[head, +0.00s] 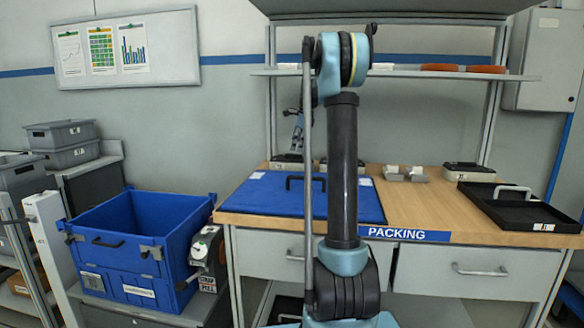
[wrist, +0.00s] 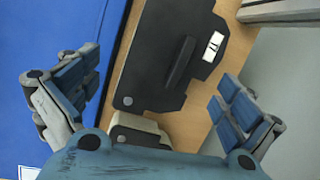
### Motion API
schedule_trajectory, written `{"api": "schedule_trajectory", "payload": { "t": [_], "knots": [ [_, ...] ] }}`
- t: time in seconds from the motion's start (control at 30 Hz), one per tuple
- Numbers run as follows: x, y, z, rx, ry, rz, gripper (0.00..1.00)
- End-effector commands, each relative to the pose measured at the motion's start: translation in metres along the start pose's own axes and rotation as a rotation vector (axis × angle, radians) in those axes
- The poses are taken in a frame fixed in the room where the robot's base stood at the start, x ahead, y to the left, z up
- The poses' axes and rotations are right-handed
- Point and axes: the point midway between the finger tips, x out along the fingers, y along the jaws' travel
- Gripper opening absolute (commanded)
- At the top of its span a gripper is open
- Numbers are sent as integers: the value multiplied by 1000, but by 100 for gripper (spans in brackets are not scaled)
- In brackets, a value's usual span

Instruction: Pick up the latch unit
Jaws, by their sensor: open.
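In the wrist view a flat black unit (wrist: 150,60) with a raised dark bar and a white label lies on the wooden table, beside the edge of a blue surface. It looks like the latch unit, but I cannot read its label. My gripper (wrist: 158,90) is open and empty, its fingers spread to either side of the unit's near end in the picture, apart from it. In the head view my gripper (head: 297,128) is partly hidden behind my arm, above the back left of the bench; which item there is this unit I cannot tell.
A blue panel with a handle (head: 255,195) covers the left of the packing bench (head: 415,210). A black tray (head: 510,208) lies at the right. Small beige-and-grey parts (head: 405,174) stand at the back, under a shelf (head: 400,72). A blue crate (head: 120,260) stands left.

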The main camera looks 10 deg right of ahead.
Motion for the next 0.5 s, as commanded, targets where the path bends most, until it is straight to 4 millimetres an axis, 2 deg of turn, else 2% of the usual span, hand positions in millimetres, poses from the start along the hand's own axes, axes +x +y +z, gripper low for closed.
{"api": "schedule_trajectory", "payload": {
  "t": [0.17, 0.5],
  "knots": [
    [8, 0, 1, 0, 0, 0, 100],
    [48, 0, 0, 1, 0, 0, 100]
  ]
}}
